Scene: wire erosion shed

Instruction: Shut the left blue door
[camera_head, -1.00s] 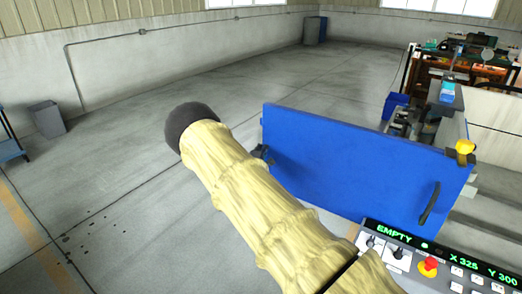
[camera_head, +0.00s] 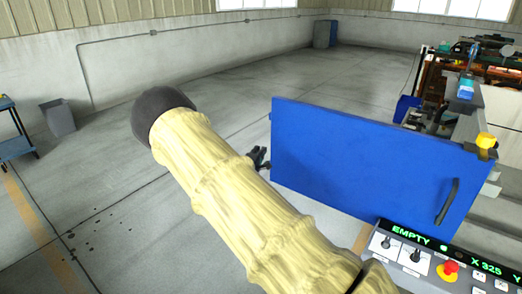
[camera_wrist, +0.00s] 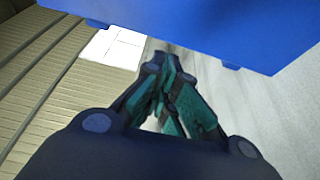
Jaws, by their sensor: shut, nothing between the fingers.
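The blue door (camera_head: 370,165) stands in the middle right of the head view, a broad flat panel standing out over the floor in front of the machine. Its dark handle (camera_head: 447,202) is near the right end of the face turned to me. My gripper (camera_head: 258,158) shows as a small dark shape just left of the door's left edge, partly behind my arm. In the wrist view my gripper (camera_wrist: 160,62) is shut and empty, with its fingers together. The blue panel (camera_wrist: 220,25) spans the top right there, close to the fingertips; I cannot tell whether they touch.
A control panel (camera_head: 440,262) reading EMPTY, with a red button (camera_head: 449,269), is at the lower right. A yellow knob (camera_head: 486,141) sits by the door's right end. A grey bin (camera_head: 57,118) and blue cart (camera_head: 15,135) stand left. The floor between is clear.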

